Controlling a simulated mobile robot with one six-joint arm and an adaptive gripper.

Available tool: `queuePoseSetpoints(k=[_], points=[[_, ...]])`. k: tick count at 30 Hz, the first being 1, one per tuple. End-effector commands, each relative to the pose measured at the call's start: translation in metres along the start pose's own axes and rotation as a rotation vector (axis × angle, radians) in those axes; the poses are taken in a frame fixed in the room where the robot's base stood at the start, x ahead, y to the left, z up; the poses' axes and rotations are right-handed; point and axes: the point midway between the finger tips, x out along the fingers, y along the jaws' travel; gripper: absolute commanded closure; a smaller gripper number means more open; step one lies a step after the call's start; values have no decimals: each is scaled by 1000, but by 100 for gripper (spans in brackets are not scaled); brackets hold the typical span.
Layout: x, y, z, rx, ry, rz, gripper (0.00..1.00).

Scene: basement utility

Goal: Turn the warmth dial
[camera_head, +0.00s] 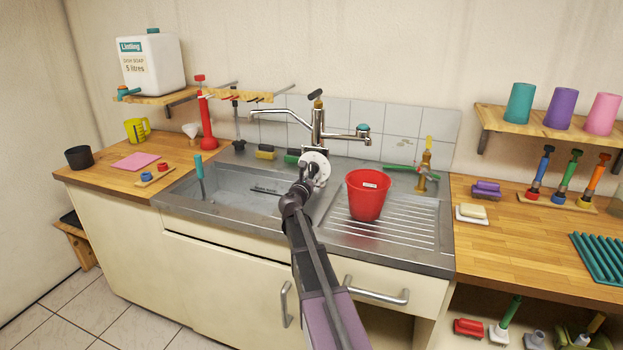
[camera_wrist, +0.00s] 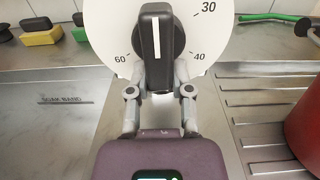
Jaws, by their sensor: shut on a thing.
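The warmth dial (camera_wrist: 107,21) is a white disc marked 30, 40 and 60, with a black knob (camera_wrist: 151,35) at its centre. The knob carries a white line and stands nearly upright in the wrist view. My gripper (camera_wrist: 160,72) is shut on the lower part of the knob, one finger on each side. In the head view the dial (camera_head: 316,163) is on the front of the chrome tap (camera_head: 318,124), behind the sink. My gripper (camera_head: 300,190) reaches it there from the front. The fingertips are partly hidden behind the knob.
A red bucket (camera_head: 367,197) stands on the drainboard, close to the right of my arm. The sink basin (camera_head: 232,190) is to the left. A brass tap (camera_head: 425,168) stands at the right, and yellow and green sponges (camera_head: 266,152) lie behind the basin.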

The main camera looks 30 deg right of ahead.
Motion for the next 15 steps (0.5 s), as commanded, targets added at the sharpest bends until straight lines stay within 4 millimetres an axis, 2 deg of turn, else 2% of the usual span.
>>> queuePoseSetpoints(k=[9,10,13,15], points=[[2,1,1,-6,-2,2,100],[2,1,1,-6,-2,2,69],[1,1,1,-5,-2,1,39],[1,1,1,-4,-1,1,37]])
